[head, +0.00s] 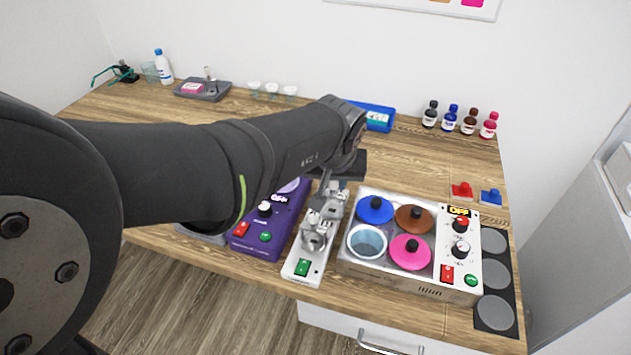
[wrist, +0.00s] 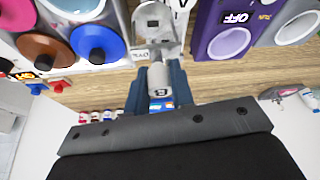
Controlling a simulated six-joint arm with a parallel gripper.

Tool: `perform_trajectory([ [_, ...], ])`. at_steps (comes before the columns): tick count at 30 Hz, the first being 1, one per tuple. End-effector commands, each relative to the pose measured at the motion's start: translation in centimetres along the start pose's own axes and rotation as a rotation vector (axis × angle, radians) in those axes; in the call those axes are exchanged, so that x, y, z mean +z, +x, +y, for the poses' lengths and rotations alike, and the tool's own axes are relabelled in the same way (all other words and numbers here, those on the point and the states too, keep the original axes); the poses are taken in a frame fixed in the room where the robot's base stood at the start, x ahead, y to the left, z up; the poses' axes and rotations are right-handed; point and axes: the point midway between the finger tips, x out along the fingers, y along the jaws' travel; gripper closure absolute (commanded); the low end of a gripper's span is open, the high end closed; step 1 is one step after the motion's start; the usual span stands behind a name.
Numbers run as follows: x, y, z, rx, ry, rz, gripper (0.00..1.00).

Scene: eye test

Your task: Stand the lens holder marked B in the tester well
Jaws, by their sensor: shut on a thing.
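My gripper (wrist: 157,78) is shut on a pale grey cylindrical lens holder marked B (wrist: 158,82), held between its two dark blue fingers. In the head view my gripper is mostly hidden behind my own wrist. The tester (head: 303,258) appears to be the narrow white unit with a grey metal head and a green switch, at the table's front. In the wrist view the tester's pale head (wrist: 153,18) lies just beyond the holder, which overlaps it in the picture. I cannot tell whether they touch, and the well is not clearly visible.
A purple unit reading OFF (head: 266,243) stands close to the tester's left. A white unit with several coloured pots (head: 405,279) stands close to its right. A blue tray (head: 376,128), several bottles (head: 449,117) and a dark grey tray (head: 215,95) are at the back.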

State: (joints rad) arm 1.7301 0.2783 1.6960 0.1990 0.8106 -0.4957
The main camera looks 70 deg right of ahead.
Motion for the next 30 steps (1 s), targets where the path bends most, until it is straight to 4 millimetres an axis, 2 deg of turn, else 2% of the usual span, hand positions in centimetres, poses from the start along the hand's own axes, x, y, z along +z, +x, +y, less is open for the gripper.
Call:
perform_trajectory([
  [3, 1.1, -2.2, 2.0, 0.003, 0.004, 0.004, 1.0],
  [9, 2.6, -5.2, 4.5, 0.002, 0.005, 0.003, 1.0],
  [13, 3.3, -6.4, 5.6, 0.001, 0.002, 0.001, 1.0],
  [17, 3.0, -6.8, 5.6, -0.006, -0.015, 0.001, 1.0],
  [20, 1.8, -6.3, 4.3, -0.025, -0.057, -0.001, 1.0],
  [23, -0.3, -5.4, 1.9, -0.054, -0.125, -0.001, 1.0],
  [30, -5.8, -2.8, -6.6, -0.138, -0.329, -0.001, 1.0],
])
